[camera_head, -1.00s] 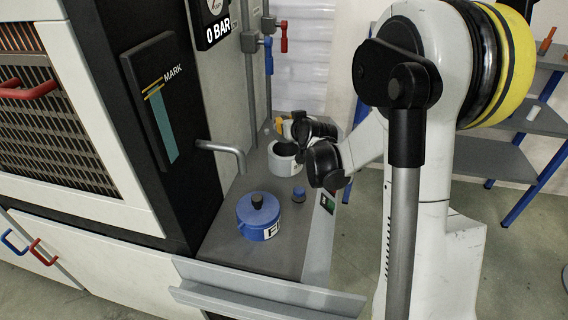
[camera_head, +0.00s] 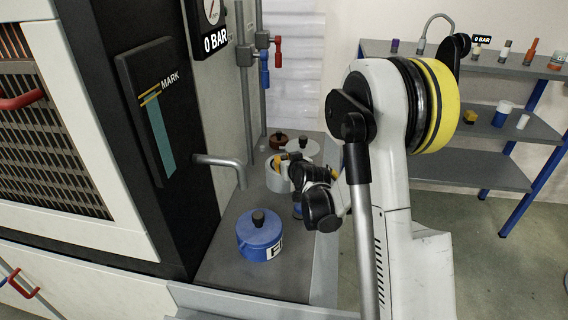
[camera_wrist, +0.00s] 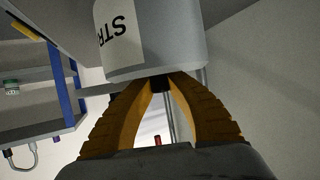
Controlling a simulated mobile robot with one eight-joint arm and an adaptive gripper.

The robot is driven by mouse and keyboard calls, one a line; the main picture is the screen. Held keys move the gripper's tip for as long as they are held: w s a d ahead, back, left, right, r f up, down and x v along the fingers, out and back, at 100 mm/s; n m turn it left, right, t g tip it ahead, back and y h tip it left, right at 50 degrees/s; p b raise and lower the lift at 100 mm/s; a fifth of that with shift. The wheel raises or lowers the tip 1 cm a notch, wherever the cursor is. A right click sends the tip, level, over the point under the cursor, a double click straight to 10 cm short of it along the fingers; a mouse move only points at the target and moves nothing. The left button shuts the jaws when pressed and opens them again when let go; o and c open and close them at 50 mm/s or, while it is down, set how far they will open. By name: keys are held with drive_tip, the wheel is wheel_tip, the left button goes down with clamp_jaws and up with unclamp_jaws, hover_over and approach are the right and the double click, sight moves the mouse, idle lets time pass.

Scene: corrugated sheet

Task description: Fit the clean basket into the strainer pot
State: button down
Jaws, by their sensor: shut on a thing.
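The strainer pot (camera_head: 277,184) is a pale cylinder on the grey bench. In the wrist view its wall (camera_wrist: 180,40) bears an upside-down label reading "STR". My gripper (camera_head: 283,161) is at the pot's mouth, its orange fingers (camera_wrist: 161,80) shut on a small dark knob (camera_wrist: 160,84) at the rim. The knob appears to be the clean basket's handle. The basket's body is hidden, so I cannot tell how deep it sits in the pot.
A blue lidded pot (camera_head: 259,240) stands in front on the bench. A pale lid with a dark knob (camera_head: 303,149) and a brown round piece (camera_head: 278,141) lie behind. A bent pipe (camera_head: 222,161) juts over the bench at left. Shelves (camera_head: 460,160) stand at right.

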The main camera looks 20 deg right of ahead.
drive_tip(key=shift+r, duration=0.15)
drive_tip(key=shift+f+b, duration=0.45)
drive_tip(key=shift+f, duration=0.1)
drive_tip(key=shift+f, duration=0.15)
drive_tip(key=c, duration=1.4)
unclamp_jaws()
